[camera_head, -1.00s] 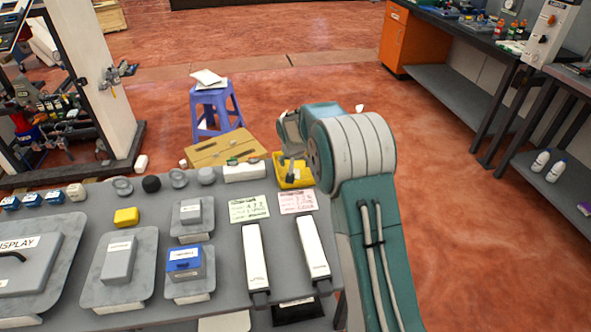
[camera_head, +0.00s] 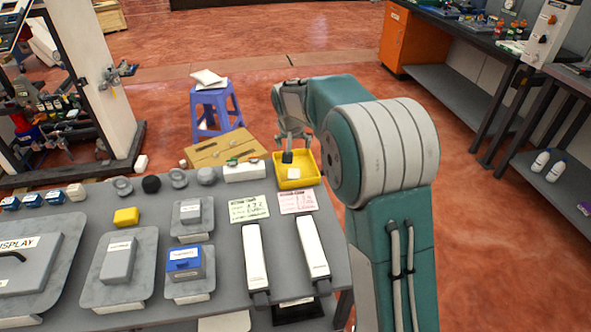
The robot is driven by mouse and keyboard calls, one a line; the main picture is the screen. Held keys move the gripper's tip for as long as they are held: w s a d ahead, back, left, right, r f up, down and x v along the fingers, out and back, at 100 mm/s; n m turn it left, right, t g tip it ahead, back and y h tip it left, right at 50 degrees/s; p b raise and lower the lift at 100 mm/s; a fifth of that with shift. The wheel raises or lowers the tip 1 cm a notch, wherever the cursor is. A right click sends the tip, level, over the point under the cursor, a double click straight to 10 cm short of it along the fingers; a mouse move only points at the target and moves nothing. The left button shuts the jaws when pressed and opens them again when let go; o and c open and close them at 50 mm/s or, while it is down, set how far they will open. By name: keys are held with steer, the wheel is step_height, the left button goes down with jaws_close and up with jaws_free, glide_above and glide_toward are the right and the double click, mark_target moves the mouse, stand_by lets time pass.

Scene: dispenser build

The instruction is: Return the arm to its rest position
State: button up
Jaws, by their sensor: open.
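My arm rises at the right of the table, its large grey and teal elbow bent toward me. My gripper (camera_head: 289,152) hangs from the forearm above the yellow tray (camera_head: 309,180) at the table's far right corner. Its jaws are open, small in the picture and partly covered by the wrist. A dark piece shows at or just below the fingertips; I cannot tell whether it touches them. A small white block (camera_head: 293,174) lies in the tray.
The grey table (camera_head: 224,229) holds a blue-topped box (camera_head: 184,258), a yellow block (camera_head: 126,217), grey boxes, two long white bars and two note cards. A blue stool (camera_head: 216,112) and a cardboard box (camera_head: 218,150) stand beyond.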

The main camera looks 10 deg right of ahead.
stand_by(0.4)
steer(key=s+d+r+n, duration=0.1)
steer(key=s+r, duration=0.5)
steer(key=s, duration=0.3)
steer(key=s+r, duration=0.5)
steer(key=s, duration=0.4)
steer(key=s+f+n+t+y, duration=0.1)
steer(key=s+f+n, duration=0.1)
steer(key=s, duration=1.8)
steer(key=shift+s, duration=0.3)
